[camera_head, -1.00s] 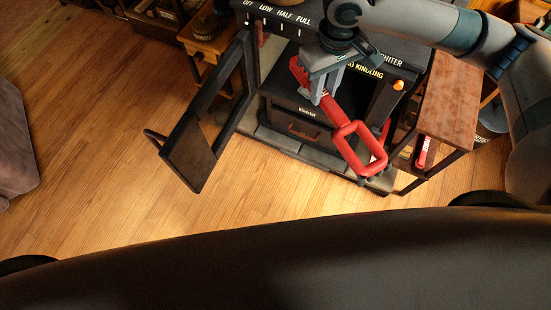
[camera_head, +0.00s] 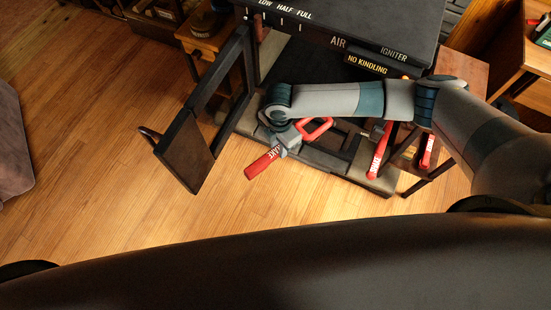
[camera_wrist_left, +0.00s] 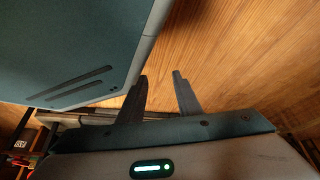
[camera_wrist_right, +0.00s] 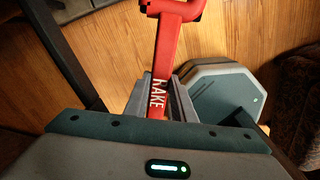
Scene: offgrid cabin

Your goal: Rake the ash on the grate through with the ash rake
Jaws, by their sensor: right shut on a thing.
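The ash rake (camera_head: 262,165) has a red handle marked RAKE and a red loop at its other visible end. My right gripper (camera_head: 284,148) is shut on it in front of the stove, with the handle pointing down-left and the loop up-right. In the right wrist view the red rake (camera_wrist_right: 165,55) runs between the fingers. The black stove (camera_head: 370,27) has its framed door (camera_head: 185,150) swung open to the left. I cannot make out the grate or ash; my right arm covers part of the stove front. My left gripper (camera_wrist_left: 160,95) is open and empty over wooden floor.
Two more red-handled tools, one (camera_head: 379,152) and another (camera_head: 427,151), hang at the small wooden stand (camera_head: 458,75) right of the stove. A small wooden table (camera_head: 200,38) stands behind the door. The floor (camera_head: 90,170) at left is clear.

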